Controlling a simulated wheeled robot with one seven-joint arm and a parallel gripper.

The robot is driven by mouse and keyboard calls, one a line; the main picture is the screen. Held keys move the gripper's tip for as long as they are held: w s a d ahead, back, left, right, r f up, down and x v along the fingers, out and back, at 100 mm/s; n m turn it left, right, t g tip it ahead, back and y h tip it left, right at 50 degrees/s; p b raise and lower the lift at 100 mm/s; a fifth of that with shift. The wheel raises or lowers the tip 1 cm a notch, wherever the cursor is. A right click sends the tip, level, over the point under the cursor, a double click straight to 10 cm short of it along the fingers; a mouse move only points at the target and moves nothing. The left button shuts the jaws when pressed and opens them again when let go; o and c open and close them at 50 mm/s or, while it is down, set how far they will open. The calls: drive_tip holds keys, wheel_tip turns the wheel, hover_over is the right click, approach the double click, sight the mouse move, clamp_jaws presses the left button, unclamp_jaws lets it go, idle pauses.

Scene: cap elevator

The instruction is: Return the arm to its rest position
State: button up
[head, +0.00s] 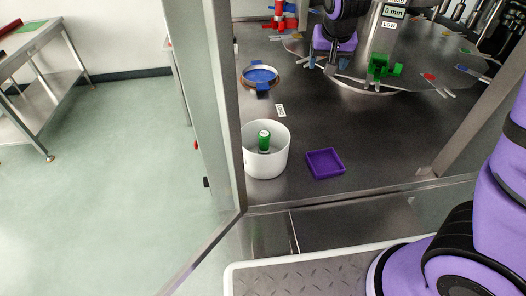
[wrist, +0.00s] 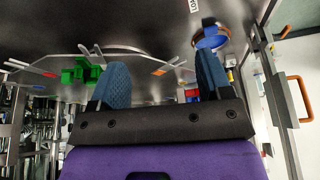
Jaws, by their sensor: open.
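My gripper (head: 328,67) hangs over the far part of the dark work surface in the head view, beside a green clamp-like part (head: 381,68) to its right. In the wrist view my gripper (wrist: 158,85) shows two blue ribbed fingers set wide apart, with nothing between them. The green part (wrist: 82,72) appears left of the fingers there, apart from them. My purple arm stands at the right of the head view.
On the work surface (head: 400,140) stand a white round container (head: 250,158) with a green-topped item (head: 264,140), a purple tray (head: 325,163) and a blue-centred ring (head: 260,75). A red fixture (head: 284,16) is at the back. A metal door frame (head: 205,110) stands left.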

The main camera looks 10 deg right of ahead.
drive_tip(key=shift+d+r, duration=0.3)
drive_tip(key=shift+d, duration=0.6)
drive_tip(key=shift+d+r, duration=0.25)
drive_tip(key=shift+d, duration=0.65)
drive_tip(key=shift+r, duration=0.1)
drive_tip(key=s+d+r, duration=0.1)
drive_tip(key=s+r, duration=0.3)
drive_tip(key=s, duration=0.6)
drive_tip(key=s+r+n, duration=0.1)
drive_tip(key=s+r, duration=0.4)
drive_tip(key=s, duration=0.5)
drive_tip(key=s+d+r+n, duration=0.1)
drive_tip(key=s+r, duration=0.3)
drive_tip(key=s, duration=0.6)
drive_tip(key=shift+s+d+r+t+y, duration=0.3)
drive_tip(key=shift+s+t+y, duration=0.1)
